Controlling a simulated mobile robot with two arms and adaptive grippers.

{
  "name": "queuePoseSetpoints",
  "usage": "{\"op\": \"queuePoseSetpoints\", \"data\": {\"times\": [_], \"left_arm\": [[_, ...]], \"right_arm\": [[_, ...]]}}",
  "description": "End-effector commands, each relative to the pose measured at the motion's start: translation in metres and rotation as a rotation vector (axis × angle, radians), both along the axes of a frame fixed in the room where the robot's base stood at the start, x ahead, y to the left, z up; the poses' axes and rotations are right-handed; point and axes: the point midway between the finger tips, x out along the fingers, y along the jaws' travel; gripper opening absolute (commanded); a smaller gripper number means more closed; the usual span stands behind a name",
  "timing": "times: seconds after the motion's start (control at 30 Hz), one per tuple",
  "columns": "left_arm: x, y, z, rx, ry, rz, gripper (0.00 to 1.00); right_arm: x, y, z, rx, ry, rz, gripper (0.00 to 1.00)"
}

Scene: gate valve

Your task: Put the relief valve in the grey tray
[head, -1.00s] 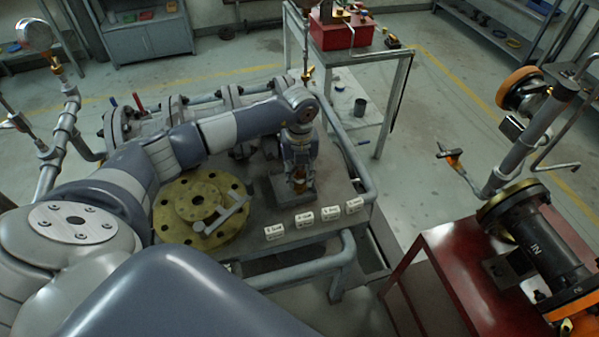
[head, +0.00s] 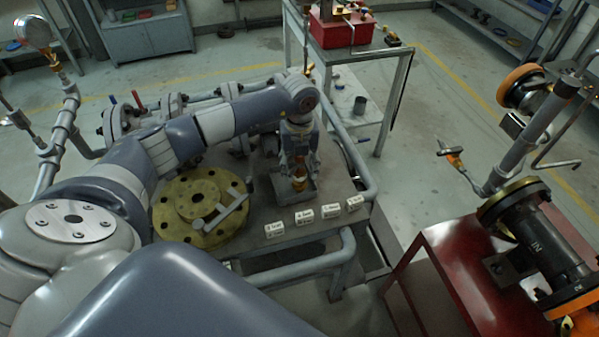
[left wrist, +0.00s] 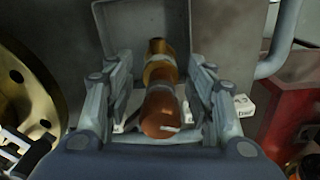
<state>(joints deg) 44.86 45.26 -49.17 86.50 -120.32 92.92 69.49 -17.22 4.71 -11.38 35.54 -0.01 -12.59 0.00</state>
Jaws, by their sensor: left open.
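The relief valve (head: 299,183), a brass and copper-coloured piece, shows below my left gripper (head: 299,172) in the head view. It lies within the outline of the small grey tray (head: 281,189) on the bench. In the left wrist view the valve (left wrist: 160,100) is between the two spread fingers of my left gripper (left wrist: 162,117), with a gap on each side. The tray (left wrist: 115,25) shows behind it there. The gripper is open, and its fingers partly hide the tray. My right gripper is not in view.
A yellow round flange (head: 170,217) with a grey wrench-like tool (head: 228,208) lies left of the tray. Several white labels (head: 304,216) line the bench's front edge. Grey pipework (head: 362,170) borders the bench on the right. A red stand (head: 450,270) is farther right.

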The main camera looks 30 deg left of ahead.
Motion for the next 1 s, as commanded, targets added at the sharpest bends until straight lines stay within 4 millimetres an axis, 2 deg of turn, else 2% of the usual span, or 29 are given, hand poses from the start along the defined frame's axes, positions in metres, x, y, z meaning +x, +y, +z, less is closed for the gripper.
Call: {"op": "queuePoseSetpoints", "data": {"times": [0.3,0.5,0.67,1.0], "left_arm": [[0.002,0.0,0.067,0.0,-0.006,0.0,0.5],[0.001,-0.001,0.094,-0.002,-0.003,-0.001,0.5],[0.0,-0.001,0.102,-0.001,-0.001,-0.001,0.5],[0.0,-0.001,0.102,-0.001,-0.001,-0.001,0.5]], "right_arm": [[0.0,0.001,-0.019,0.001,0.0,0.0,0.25],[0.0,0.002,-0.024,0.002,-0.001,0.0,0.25],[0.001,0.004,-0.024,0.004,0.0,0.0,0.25],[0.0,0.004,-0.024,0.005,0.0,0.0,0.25]]}}
